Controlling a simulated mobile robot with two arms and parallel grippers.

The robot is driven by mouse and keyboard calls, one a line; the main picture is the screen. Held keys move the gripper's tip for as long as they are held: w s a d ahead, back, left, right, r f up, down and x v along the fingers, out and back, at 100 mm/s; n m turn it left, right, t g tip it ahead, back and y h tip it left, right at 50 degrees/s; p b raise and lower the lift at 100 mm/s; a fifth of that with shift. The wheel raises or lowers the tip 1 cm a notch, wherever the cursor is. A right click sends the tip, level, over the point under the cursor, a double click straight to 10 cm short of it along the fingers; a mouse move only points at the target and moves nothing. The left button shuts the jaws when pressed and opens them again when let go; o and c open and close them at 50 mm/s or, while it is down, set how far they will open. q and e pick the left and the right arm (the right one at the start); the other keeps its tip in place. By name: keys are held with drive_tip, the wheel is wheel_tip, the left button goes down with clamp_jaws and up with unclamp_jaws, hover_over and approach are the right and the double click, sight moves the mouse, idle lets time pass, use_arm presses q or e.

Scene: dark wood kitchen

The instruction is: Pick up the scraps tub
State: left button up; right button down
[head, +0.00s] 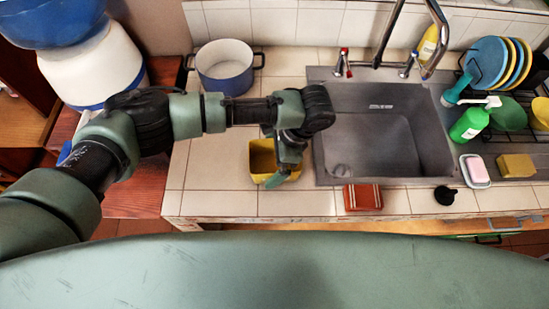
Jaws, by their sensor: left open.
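The scraps tub appears to be the small yellow open tub (258,160) on the tiled counter, just left of the sink. My left gripper (283,176) points down at the tub's right side. It is open, with a green finger showing at the tub's front right edge. The arm hides part of the tub's right and back rim. I cannot tell whether the fingers touch the tub. My right gripper is not in view.
A blue and white pot (225,70) stands behind my left arm. The steel sink (440,150) with its tap lies to the right. A red-brown sponge or cloth (363,197) and a black stopper (445,195) lie along the front edge. Tiles left of the tub are clear.

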use_arm(q)
drive_tip(key=shift+a+f, duration=0.1)
drive_tip(key=shift+f, duration=0.15)
drive_tip(key=shift+f, duration=0.2)
idle(0.6)
drive_tip(key=c, duration=1.2)
